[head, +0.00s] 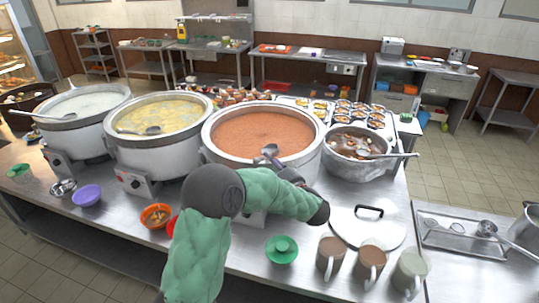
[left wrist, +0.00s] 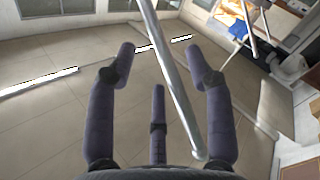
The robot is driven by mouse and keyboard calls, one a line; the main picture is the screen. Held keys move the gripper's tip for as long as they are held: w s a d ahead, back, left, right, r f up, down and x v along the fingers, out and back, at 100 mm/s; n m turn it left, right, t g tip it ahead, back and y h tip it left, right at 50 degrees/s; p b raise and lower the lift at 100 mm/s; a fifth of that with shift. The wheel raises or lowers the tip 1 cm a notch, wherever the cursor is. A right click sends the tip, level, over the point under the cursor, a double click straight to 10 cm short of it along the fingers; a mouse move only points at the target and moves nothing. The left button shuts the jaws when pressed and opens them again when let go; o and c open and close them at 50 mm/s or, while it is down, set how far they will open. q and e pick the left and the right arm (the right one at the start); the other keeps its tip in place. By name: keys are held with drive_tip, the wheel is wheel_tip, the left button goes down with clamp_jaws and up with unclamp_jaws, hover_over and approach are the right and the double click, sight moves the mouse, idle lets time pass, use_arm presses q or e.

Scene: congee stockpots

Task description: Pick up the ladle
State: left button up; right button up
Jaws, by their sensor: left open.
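A ladle (head: 269,150) rests at the near rim of the steel pot of orange congee (head: 258,135). My green-sleeved left arm crosses in front of that pot and hides most of the ladle's handle. My left gripper (head: 290,175), dark purple, is partly hidden behind my forearm near the pot's front right side. In the left wrist view my left gripper (left wrist: 160,48) has its fingers spread apart. A thin metal handle (left wrist: 178,85) runs between the fingers, its rounded end close to the palm. Whether a finger touches it I cannot tell. My right gripper is not in view.
Pots of white (head: 82,103) and yellow congee (head: 160,115) stand to the left. A smaller dark soup pot (head: 357,150) with a ladle is to the right. A lid (head: 367,226), brown mugs (head: 330,258) and a green bowl (head: 282,249) stand along the front.

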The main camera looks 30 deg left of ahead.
sight(265, 158)
use_arm(q)
drive_tip(key=x, duration=0.5)
drive_tip(key=shift+r, duration=0.1)
clamp_jaws()
